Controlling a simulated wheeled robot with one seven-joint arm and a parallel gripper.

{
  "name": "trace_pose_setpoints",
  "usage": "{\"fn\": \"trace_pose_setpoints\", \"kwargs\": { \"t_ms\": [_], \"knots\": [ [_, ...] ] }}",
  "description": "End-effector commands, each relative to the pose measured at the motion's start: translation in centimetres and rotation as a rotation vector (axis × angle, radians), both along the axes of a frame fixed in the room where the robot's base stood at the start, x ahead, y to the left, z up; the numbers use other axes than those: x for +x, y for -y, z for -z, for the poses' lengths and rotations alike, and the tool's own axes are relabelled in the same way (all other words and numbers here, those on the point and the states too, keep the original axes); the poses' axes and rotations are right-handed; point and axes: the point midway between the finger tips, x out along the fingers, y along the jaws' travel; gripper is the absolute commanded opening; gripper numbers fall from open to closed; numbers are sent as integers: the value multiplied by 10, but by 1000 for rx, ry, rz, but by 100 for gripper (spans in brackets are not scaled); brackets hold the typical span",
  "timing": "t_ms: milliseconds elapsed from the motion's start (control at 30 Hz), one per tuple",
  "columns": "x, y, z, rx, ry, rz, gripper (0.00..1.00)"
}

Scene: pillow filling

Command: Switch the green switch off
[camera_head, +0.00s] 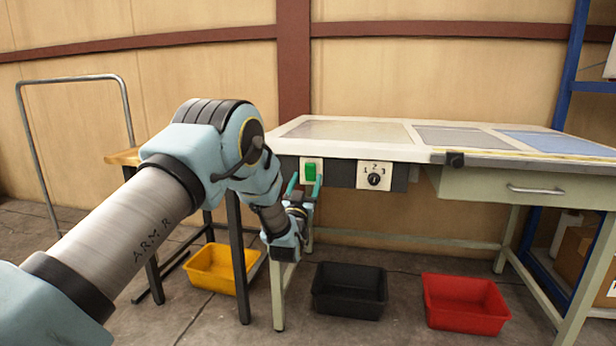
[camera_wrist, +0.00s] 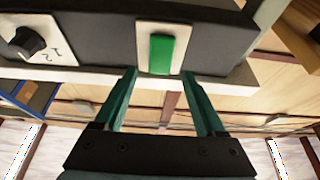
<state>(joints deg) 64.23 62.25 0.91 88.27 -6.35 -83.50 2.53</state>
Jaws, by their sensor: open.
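The green switch (camera_head: 310,172) sits on a pale plate on the dark front panel of the workbench, at the panel's left end. It also shows at the top middle of the wrist view (camera_wrist: 160,54), upright in its plate. My gripper (camera_head: 305,184) is close in front of the panel. In the wrist view my gripper (camera_wrist: 160,74) is open and empty, with one green finger on each side of the switch's plate, tips near its lower part. I cannot tell whether the tips touch the panel. The switch's on or off state is not clear.
A rotary knob (camera_head: 374,179) is on the panel just right of the switch. The workbench top (camera_head: 430,153) overhangs above. Yellow (camera_head: 215,268), black (camera_head: 349,290) and red (camera_head: 465,303) bins stand on the floor below. A drawer (camera_head: 530,188) is at the right.

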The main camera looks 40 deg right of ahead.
Motion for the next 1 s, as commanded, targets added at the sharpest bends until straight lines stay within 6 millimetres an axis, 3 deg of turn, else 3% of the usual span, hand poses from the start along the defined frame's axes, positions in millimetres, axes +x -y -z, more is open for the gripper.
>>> {"fn": "trace_pose_setpoints", "kwargs": {
  "t_ms": [200,400,1000],
  "knots": [
    [-22,-35,18,3,-2,0,72],
    [-36,-55,29,2,-1,0,72],
    [-39,-61,31,0,0,0,72]
  ]
}}
